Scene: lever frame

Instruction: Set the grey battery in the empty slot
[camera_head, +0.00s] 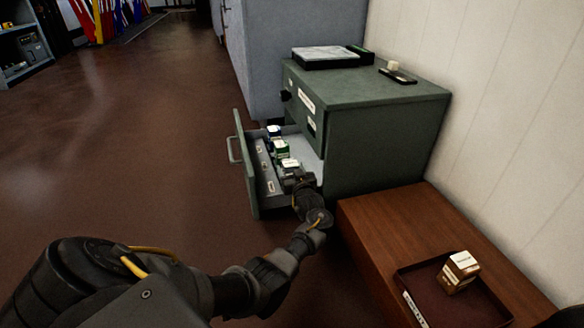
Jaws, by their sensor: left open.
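A green metal cabinet has an open drawer (249,166) on its left side. Inside the drawer stand a blue block (273,131), a green block (280,147) and a pale-topped block (290,163) in a row. The pale-topped one may be the grey battery, but its colour is hard to tell at this size. My left gripper (291,179) is open, reaching into the drawer just in front of the pale-topped block. The gripper hides the near part of the drawer, and I cannot make out an empty slot. My right gripper is not in view.
The cabinet (385,125) carries a black-edged tray (325,55) and a small dark holder (397,76). The floor at the left is clear.

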